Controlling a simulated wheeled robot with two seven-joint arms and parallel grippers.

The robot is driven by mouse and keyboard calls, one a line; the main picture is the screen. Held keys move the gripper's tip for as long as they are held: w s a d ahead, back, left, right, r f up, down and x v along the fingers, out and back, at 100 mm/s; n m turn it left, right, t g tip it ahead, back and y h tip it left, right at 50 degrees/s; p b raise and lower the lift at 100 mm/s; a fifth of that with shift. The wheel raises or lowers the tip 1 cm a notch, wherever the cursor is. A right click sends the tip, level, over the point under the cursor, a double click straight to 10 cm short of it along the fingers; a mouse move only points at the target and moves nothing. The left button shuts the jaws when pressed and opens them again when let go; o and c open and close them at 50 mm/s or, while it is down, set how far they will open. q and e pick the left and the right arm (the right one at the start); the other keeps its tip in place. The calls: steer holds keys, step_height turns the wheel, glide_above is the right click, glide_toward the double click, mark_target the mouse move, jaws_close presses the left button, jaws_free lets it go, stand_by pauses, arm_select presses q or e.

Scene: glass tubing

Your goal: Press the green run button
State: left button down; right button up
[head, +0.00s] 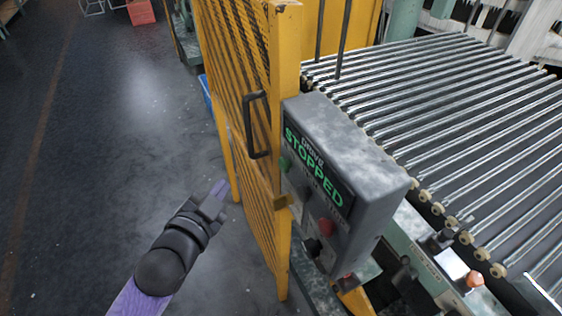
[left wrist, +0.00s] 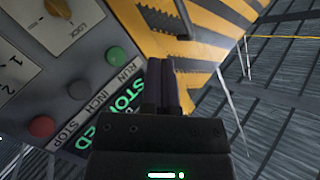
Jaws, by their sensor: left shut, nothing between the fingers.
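The grey control box (head: 375,190) stands beside the yellow fence, and its display reads "STOPPED" in green. The green run button (head: 285,163) is on its face; in the left wrist view the green button (left wrist: 116,56) sits beside the word "RUN". A grey button (left wrist: 79,89) marked "INCH" and a red button (left wrist: 42,127) marked "STOP" are in line with it. My left gripper (head: 217,196) is left of the box and apart from it in the head view. In the left wrist view its shut, empty fingers (left wrist: 162,68) appear right of the green button. My right gripper is out of view.
The yellow mesh fence (head: 247,130) with a black handle (head: 256,125) stands close to the box. A roller conveyor (head: 450,110) lies behind the box. A yellow selector switch (left wrist: 57,10) is also on the panel. The floor (head: 110,130) to the left is open.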

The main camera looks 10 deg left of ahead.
mark_target(286, 165)
arm_select(q)
steer(key=w+d+b, duration=0.1)
steer(key=w+d, duration=0.4)
steer(key=d, duration=0.2)
steer(key=shift+d+b, duration=0.2)
steer(key=shift+b, duration=0.2)
stand_by(1.0)
stand_by(0.7)
